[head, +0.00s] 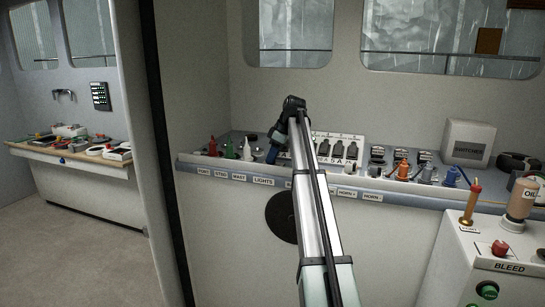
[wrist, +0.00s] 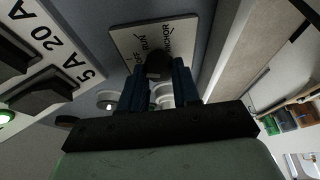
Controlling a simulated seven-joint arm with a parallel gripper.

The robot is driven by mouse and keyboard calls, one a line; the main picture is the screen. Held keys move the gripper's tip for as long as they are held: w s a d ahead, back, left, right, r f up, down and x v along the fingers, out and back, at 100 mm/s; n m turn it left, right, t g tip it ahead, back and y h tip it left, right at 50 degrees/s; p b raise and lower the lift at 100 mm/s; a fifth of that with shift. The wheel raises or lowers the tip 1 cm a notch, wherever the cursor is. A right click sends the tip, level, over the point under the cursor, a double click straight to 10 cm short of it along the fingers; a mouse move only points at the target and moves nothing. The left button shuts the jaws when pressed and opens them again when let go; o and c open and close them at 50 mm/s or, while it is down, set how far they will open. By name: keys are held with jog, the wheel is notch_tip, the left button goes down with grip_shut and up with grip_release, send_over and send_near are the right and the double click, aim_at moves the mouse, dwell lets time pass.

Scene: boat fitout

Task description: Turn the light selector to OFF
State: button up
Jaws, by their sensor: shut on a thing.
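The light selector's dark round knob (wrist: 158,66) is between the two blue fingers of my gripper (wrist: 160,88) in the wrist view. The fingers are shut on it. Behind the knob is a pale label plate (wrist: 128,42) with marks that read RUN, ANCHOR and a partly hidden word, likely OFF. The fingers hide much of the knob, and I cannot tell which mark it points to. In the head view my gripper (head: 275,145) reaches down to the console just left of the breaker panel; the knob is hidden there. A LIGHTS label (head: 263,181) is on the console's front edge.
A white breaker panel (head: 337,148) with black switches stands close right of my gripper. Red, green and white pieces (head: 229,149) stand close on the left. Orange and blue fittings (head: 404,170) and a white box (head: 468,143) are further right. A bleed unit (head: 506,262) stands front right.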

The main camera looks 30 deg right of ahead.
jog(key=shift+w+n+g+y, duration=0.1)
jog(key=shift+n+g+y, duration=0.4)
jog(key=shift+n, duration=1.4)
jog(key=o, duration=1.1)
jog(key=shift+c, duration=0.2)
jog(key=shift+d+r, duration=0.1)
jog(key=v, duration=0.7)
jog(key=shift+w+r, duration=0.1)
jog(key=shift+r, duration=0.05)
